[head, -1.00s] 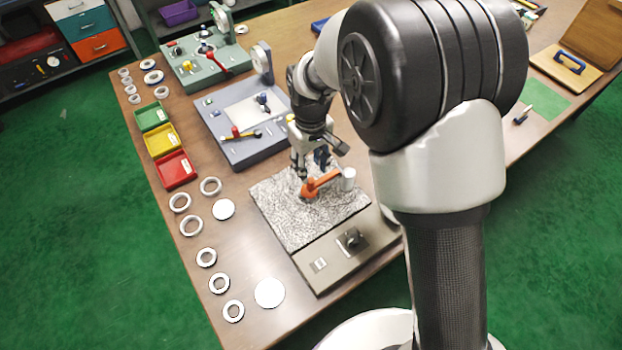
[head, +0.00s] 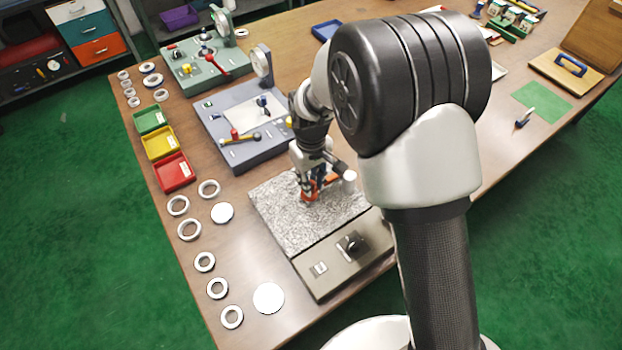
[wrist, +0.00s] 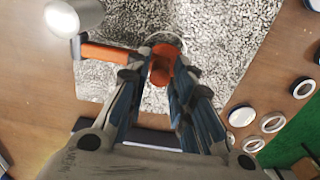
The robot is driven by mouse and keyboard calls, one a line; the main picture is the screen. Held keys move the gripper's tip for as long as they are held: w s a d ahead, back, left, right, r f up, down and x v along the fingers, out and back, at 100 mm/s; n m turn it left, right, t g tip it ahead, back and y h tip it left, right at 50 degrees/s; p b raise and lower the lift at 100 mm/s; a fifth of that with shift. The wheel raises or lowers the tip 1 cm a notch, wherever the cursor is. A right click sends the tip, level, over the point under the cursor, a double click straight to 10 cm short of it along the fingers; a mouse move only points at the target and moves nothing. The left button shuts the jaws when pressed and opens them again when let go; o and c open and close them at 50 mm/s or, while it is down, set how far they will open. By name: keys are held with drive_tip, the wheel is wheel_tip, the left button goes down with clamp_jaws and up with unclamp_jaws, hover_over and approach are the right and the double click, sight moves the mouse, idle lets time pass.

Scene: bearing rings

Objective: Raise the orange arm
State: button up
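The orange arm (head: 331,180) is a lever lying low over the speckled plate (head: 277,217) of the grey-beige fixture. A round hub is at one end and a pale cylinder (head: 349,181) at the other. In the wrist view the orange arm (wrist: 108,51) runs left from its hub to the bright cylinder (wrist: 75,17). My gripper (head: 309,192) points down at the hub end. In the wrist view its fingertips (wrist: 163,78) flank the orange hub, partly drawn together. Whether they press on it I cannot tell. In the head view the fingers hide part of the hub.
A black knob (head: 353,245) stands on the fixture's front panel. A blue-grey fixture (head: 240,150) with levers is just behind. White rings (head: 189,230) and discs lie to the left, near red, yellow and green trays (head: 174,172).

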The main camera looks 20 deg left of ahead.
clamp_jaws()
